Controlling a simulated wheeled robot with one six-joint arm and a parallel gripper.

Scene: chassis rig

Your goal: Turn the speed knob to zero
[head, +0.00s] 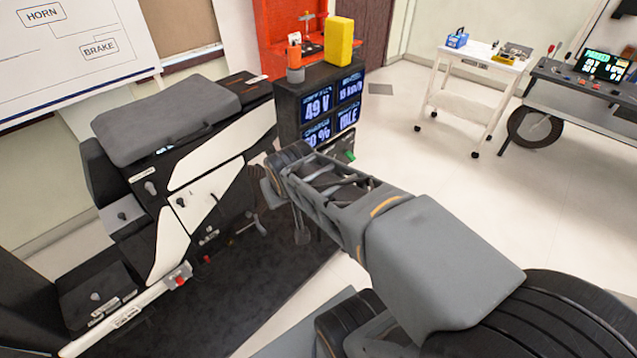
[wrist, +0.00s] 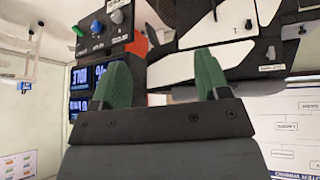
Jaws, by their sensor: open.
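My gripper (wrist: 160,62) has two green fingers, wide apart and empty. It is apart from the panel knobs.
A black display box (head: 318,100) reads 49 V and IDLE, with a yellow block (head: 339,40) on top. A black and white scooter (head: 180,160) with a grey seat stands at left on a dark mat (head: 250,305). A white cart (head: 480,75) stands at the back right. Clear floor lies between.

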